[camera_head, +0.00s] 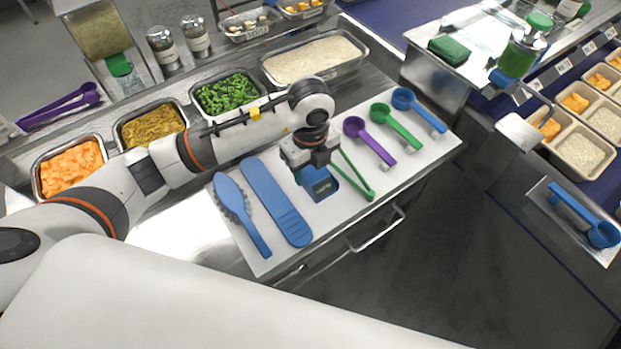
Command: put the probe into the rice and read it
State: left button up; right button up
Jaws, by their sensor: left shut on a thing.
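My left gripper (308,158) reaches over the white board and points down. It is shut on the blue probe (318,183), a small boxy device with a dark display. I cannot tell whether the probe still touches the board, and I cannot make out its tip. The rice (312,60) lies in a long metal pan at the back of the counter, beyond my left arm and away from the gripper. My right gripper is not in view.
On the white board (318,218) lie a blue brush (240,212), a blue spatula (275,203), green tongs (356,178) and purple, green and blue scoops (396,122). Pans of orange cubes (72,169), yellow-brown food (152,127) and peas (228,93) line the back. Portion trays (580,155) stand right.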

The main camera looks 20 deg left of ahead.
aim_at(311, 168)
pick_arm(q)
notch_tip(311, 168, up, 6)
jog(key=shift+f, duration=0.2)
notch_tip(311, 168, up, 6)
jog(key=p, duration=0.3)
jog(key=shift+f+p, duration=0.25)
jog(key=shift+p, duration=0.1)
